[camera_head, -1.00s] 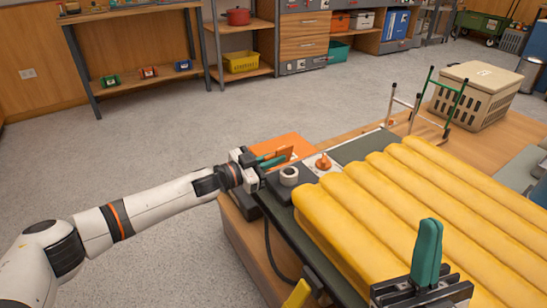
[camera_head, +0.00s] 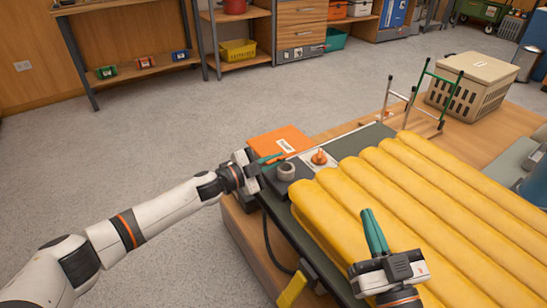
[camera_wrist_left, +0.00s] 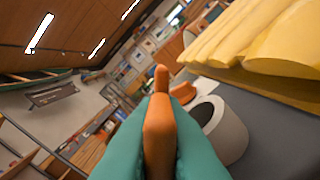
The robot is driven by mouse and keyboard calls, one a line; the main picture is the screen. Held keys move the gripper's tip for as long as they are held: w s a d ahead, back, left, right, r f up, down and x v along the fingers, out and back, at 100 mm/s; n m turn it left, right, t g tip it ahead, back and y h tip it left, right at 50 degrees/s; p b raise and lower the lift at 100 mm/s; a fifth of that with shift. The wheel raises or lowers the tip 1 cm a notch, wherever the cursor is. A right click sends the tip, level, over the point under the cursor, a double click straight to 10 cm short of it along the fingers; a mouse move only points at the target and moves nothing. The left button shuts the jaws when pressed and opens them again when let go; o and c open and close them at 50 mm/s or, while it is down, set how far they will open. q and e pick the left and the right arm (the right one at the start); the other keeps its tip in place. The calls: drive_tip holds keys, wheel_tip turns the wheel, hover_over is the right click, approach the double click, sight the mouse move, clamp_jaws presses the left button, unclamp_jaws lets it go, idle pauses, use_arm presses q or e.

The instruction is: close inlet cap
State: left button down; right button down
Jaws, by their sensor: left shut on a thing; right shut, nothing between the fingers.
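My left gripper (camera_head: 268,160) is shut on an orange, tab-like piece, which looks like the inlet cap; it shows clearly in the left wrist view (camera_wrist_left: 158,130), upright between the teal fingers. A grey, round inlet neck (camera_head: 286,171) stands on the dark base just beside the gripper. In the left wrist view the neck (camera_wrist_left: 230,135) is right of the fingers, its dark mouth uncovered, apart from the orange piece. My right gripper (camera_head: 374,232) is shut and empty, over the yellow ribbed mattress (camera_head: 420,190).
An orange box (camera_head: 280,141) lies behind the left gripper. An orange knob (camera_head: 319,157) sits on a white plate right of the neck. A walking frame (camera_head: 425,105) and beige crate (camera_head: 472,84) stand at the back right. Open floor lies left of the table.

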use_arm(q)
drive_tip(key=shift+f, duration=0.1)
use_arm(e)
drive_tip(key=shift+f, duration=0.15)
use_arm(q)
drive_tip(key=c, duration=1.5)
unclamp_jaws()
